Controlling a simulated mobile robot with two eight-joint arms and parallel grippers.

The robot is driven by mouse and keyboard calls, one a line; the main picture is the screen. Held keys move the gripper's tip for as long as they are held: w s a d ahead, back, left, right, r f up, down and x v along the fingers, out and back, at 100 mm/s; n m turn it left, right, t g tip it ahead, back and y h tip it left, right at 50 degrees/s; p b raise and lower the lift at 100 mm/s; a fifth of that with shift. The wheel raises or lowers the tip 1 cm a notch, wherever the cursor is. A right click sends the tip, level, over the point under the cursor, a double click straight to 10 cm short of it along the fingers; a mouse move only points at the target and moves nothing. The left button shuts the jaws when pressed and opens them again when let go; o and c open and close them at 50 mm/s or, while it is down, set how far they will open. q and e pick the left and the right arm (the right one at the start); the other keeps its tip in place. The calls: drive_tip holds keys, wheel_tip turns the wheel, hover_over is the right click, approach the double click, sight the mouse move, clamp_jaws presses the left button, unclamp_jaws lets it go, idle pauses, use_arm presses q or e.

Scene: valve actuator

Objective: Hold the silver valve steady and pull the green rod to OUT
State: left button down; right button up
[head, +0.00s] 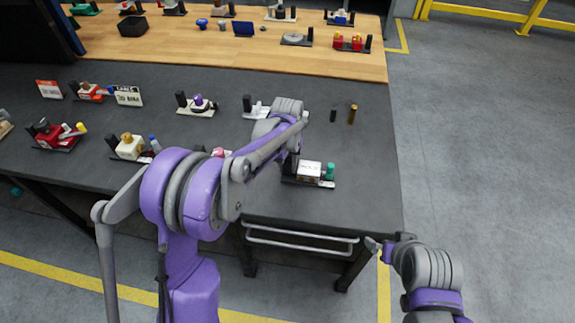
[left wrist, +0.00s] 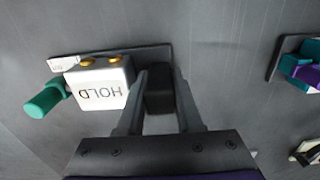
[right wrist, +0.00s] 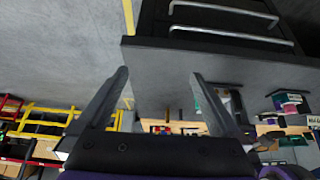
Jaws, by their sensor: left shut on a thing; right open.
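The silver valve (head: 309,170) is a pale block on a dark base plate near the front right of the table. In the left wrist view the valve (left wrist: 98,88) reads HOLD upside down, with two brass fittings on one side. The green rod (head: 329,171) sticks out of its right end; the rod (left wrist: 43,101) also shows in the left wrist view. My left gripper (left wrist: 160,78) is shut on the black block (left wrist: 158,88) beside the valve on the same plate. My right gripper (head: 380,247) is open and empty beyond the table's front right corner; its fingers (right wrist: 158,75) show apart.
Several other valve fixtures, such as a red one (head: 58,134), stand left and behind on the dark table (head: 350,150). Small black and brass cylinders (head: 352,114) stand at the right. A metal rail (head: 300,240) runs under the front edge. Floor right of the table is clear.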

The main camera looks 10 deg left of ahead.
idle(0.3)
drive_tip(key=shift+w+f, duration=0.1)
drive_tip(key=c, duration=0.5)
drive_tip(key=shift+w+a, duration=0.15)
drive_tip(key=shift+w, duration=0.15)
drive_tip(key=shift+c, duration=0.9)
drive_tip(key=m+t+h, duration=0.3)
drive_tip(key=t, duration=0.4)
approach(330, 169)
drive_tip(key=x, duration=1)
drive_tip(key=shift+w+f, duration=0.1)
drive_tip(key=shift+w, duration=0.25)
drive_tip(key=shift+c, duration=0.4)
clamp_jaws()
